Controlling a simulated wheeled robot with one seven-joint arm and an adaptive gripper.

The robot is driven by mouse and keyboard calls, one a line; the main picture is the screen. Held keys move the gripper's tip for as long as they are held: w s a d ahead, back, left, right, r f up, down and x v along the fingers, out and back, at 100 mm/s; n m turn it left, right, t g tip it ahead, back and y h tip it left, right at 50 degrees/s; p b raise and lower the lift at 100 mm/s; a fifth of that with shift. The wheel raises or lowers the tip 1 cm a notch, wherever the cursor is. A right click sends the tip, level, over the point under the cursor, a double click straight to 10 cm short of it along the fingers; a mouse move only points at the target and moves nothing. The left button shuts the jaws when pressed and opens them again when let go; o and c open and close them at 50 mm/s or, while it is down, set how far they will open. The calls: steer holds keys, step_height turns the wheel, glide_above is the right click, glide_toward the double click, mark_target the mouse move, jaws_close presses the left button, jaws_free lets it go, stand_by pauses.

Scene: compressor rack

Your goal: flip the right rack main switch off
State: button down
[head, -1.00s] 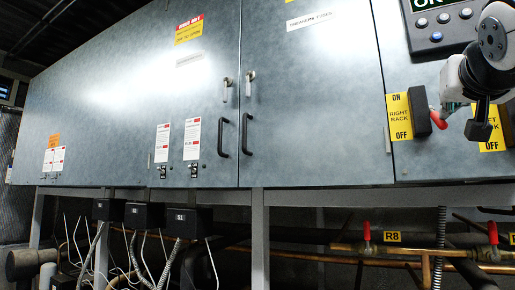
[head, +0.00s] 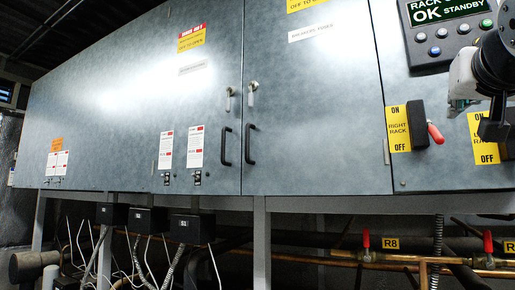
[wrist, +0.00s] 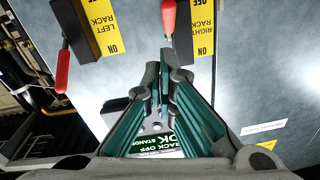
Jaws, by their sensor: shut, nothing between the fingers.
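The right rack main switch is a black box (head: 418,124) with a red handle (head: 436,133), beside a yellow ON/OFF label (head: 398,128) with ON at the top. The handle slants out and down, toward the OFF end. My gripper (head: 493,130) is shut and empty, right of this switch and apart from it in the head view. In the inverted wrist view, the shut fingertips (wrist: 173,62) appear just below the right switch box (wrist: 182,40). Its red handle (wrist: 168,16) lies toward the OFF end there.
The left rack switch's red handle (wrist: 62,72) lies toward ON; its yellow label (head: 482,140) is partly behind my gripper. Above is a panel with a screen (head: 447,11), reading RACK OFF in the wrist view (wrist: 160,140). Pipes with red valve handles (head: 366,240) run below the cabinet (head: 320,120).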

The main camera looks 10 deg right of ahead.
steer(key=s+a+f, duration=0.2)
steer(key=s+a, duration=0.1)
steer(key=s, duration=0.2)
steer(key=shift+s+a, duration=0.15)
steer(key=shift+s, duration=0.1)
steer(key=shift+f, duration=0.1)
steer(key=w+a+f+n+g+y, duration=0.1)
steer(key=a+f+n+g+y, duration=0.15)
steer(key=f, duration=0.95)
steer(key=a+f+n+g+y, duration=0.1)
steer(key=a+f+g+y, duration=0.25)
steer(key=f, duration=0.85)
steer(key=s+a+f+n+g+y, duration=0.2)
steer(key=s+a+f+g, duration=0.3)
steer(key=s+f, duration=0.45)
steer(key=s+a+f+n+g+y, duration=0.15)
steer(key=s+a+f+g, duration=0.35)
steer(key=f, duration=0.7)
step_height(320, 180, up, 32)
steer(key=s+n+t+p, duration=0.1)
steer(key=t+p, duration=0.3)
steer(key=p, duration=2.7)
steer(key=shift+s+d, duration=0.25)
steer(key=shift+s, duration=0.1)
